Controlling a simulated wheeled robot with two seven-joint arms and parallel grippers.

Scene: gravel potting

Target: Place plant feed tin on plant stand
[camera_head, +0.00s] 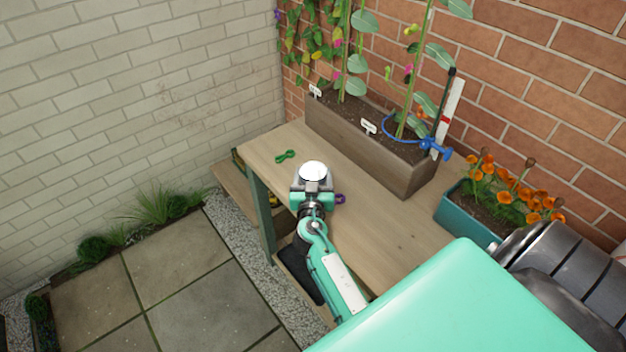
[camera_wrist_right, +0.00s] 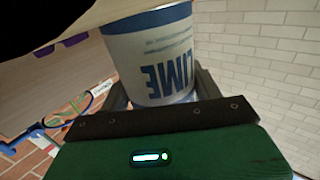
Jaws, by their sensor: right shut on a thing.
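My right gripper (camera_head: 312,184) is shut on a white tin with blue bands. In the head view the tin (camera_head: 313,171) shows as a round white top over the left part of the wooden bench. In the right wrist view the tin (camera_wrist_right: 150,50) stands between the fingers (camera_wrist_right: 160,92), with blue lettering that reads LIME upside down. I cannot tell from the head view how high it is above the bench. No thing in view is clearly a plant stand. My left gripper is not in view.
The wooden bench (camera_head: 395,235) carries a long brown planter (camera_head: 365,140) at the back and a teal planter (camera_head: 467,212) with orange flowers at right. A green twisted piece (camera_head: 285,156) and a purple ring (camera_head: 340,198) lie near the gripper. A lower wooden surface (camera_head: 232,182) is at left.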

